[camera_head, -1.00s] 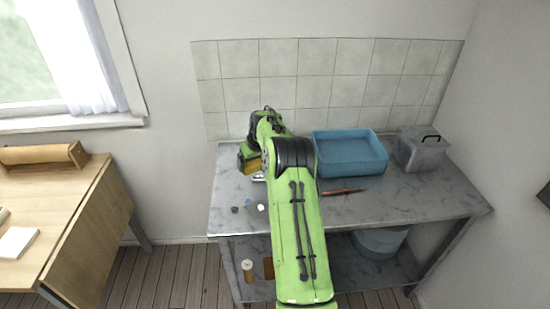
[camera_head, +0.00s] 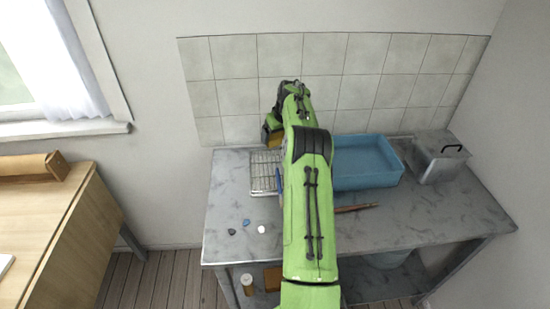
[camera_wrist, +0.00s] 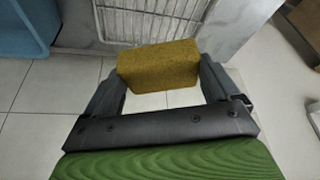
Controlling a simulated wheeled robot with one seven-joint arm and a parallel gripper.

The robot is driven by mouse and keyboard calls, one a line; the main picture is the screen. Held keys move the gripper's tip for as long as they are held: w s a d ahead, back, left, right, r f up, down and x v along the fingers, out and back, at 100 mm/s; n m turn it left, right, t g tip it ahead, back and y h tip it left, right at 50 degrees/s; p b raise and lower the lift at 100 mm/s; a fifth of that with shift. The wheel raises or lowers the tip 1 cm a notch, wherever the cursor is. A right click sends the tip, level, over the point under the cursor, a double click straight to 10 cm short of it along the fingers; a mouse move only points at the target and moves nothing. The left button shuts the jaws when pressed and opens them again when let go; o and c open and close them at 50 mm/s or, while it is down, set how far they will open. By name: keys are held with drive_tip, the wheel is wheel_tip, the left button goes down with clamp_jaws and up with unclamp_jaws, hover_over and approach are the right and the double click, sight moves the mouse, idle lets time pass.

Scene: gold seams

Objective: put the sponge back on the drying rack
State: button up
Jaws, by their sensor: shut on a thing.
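The yellow-brown sponge (camera_wrist: 158,65) is held between the two fingers of my gripper (camera_wrist: 158,70) in the wrist view. In the head view the sponge (camera_head: 274,138) shows only partly, at the far end of my green arm. The wire drying rack (camera_head: 262,174) lies on the grey counter (camera_head: 222,195), left of the blue basin, partly hidden by my arm. The rack (camera_wrist: 150,20) also shows beyond the sponge in the wrist view. The sponge looks raised above the counter, near the rack's wall end, apart from the wires.
The blue basin (camera_head: 372,178) stands close right of the rack. A grey lidded box (camera_head: 440,158) is farther right. A brown slender item (camera_head: 357,207) lies in front of the basin. Several small stones (camera_head: 246,222) lie at the front left. The tiled wall (camera_head: 230,95) is close behind.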

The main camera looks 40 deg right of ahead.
wheel_tip(320, 180, down, 10)
drive_tip(key=shift+r+b, duration=0.15)
drive_tip(key=shift+b, duration=0.75)
drive_tip(key=o, duration=0.7)
drive_tip(key=shift+o, duration=0.2)
